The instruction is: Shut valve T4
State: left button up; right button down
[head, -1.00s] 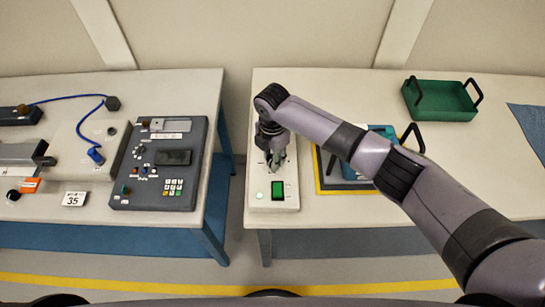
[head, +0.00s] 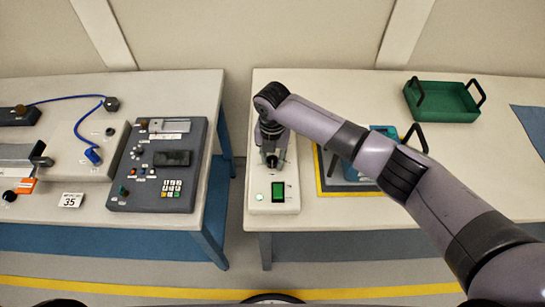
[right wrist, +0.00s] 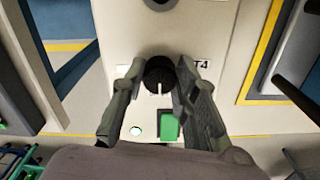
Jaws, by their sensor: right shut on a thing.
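Valve T4 is a round black knob (right wrist: 159,72) with a white pointer line, on a pale panel (head: 262,206) on the right-hand table. The "T4" label (right wrist: 202,64) is beside the knob in the right wrist view. My right gripper (head: 272,160) is over the panel, its fingers on either side of the knob, shut on it. The pointer line runs down the picture in the right wrist view, towards the green display (right wrist: 169,127). In the head view my gripper hides the knob. My left gripper is not in view.
A small green lamp (right wrist: 136,131) is lit on the panel. A green tray (head: 440,103) is farther back. A gap separates the left table, which holds a grey control box (head: 150,188).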

aim_at(272, 159)
dwell(0.4)
jog(key=c, duration=1.2)
grip_release()
jog(key=shift+c, duration=0.2)
jog(key=shift+r, duration=0.1)
notch_tip(272, 159, up, 12)
